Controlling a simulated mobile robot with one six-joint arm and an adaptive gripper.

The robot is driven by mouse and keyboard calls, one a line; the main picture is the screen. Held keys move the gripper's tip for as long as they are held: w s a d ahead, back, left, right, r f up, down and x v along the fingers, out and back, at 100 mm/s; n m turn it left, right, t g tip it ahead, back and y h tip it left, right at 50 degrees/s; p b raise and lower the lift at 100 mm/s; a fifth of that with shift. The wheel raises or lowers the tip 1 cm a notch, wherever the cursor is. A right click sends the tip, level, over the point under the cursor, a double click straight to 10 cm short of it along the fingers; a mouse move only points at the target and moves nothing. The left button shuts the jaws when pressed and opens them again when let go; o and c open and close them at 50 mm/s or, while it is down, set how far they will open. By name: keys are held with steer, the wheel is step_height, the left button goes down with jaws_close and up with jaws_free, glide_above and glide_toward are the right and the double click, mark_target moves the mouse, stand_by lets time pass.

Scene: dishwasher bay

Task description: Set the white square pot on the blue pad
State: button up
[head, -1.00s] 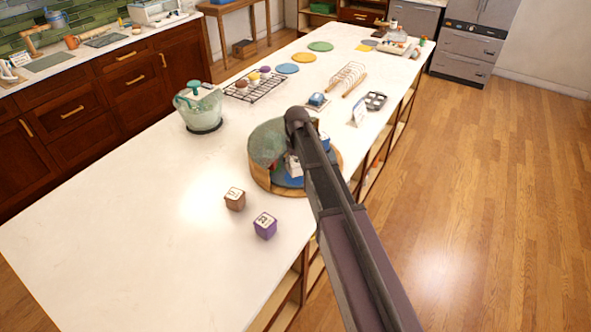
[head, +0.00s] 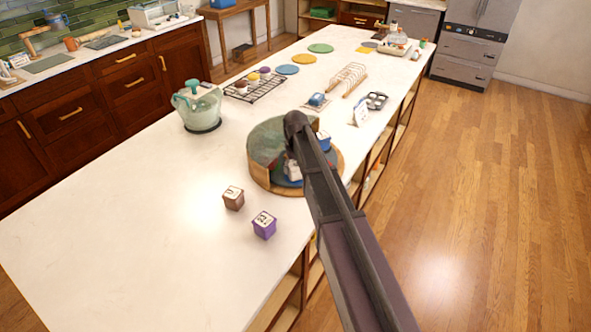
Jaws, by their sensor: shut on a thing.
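The blue pad (head: 288,70) is a flat round disc, bare, on the far left part of the counter. The white square pot (head: 293,173) shows only as a small pale patch inside a round wooden-rimmed holder (head: 258,178), low beside my arm. My gripper (head: 291,160) is small and mostly hidden by my own arm. It is shut on the pot inside the holder. Contact between the pot and the holder's floor cannot be told.
A brown block (head: 233,198) and a purple block (head: 264,225) lie in front of the holder. A green pitcher-like vessel (head: 198,107) stands left. A wire rack (head: 254,87) lies near the blue pad. Yellow (head: 304,59) and green (head: 320,48) discs lie beyond. The near-left counter is clear.

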steer(key=shift+f, duration=0.15)
steer(key=o, duration=1.1)
step_height(320, 180, up, 12)
steer(key=p, duration=1.2)
steer(key=shift+r, duration=0.2)
steer(key=s+d+m, duration=0.1)
steer(key=s+d, duration=0.2)
steer(key=s, duration=0.5)
steer(key=s+d+m, duration=0.1)
steer(key=s+d, duration=0.3)
steer(key=s, duration=0.4)
steer(key=s+d+m, duration=0.1)
steer(key=s+d, duration=0.2)
steer(key=s, duration=0.5)
steer(key=shift+s+d, duration=0.2)
steer(key=shift+s, duration=0.1)
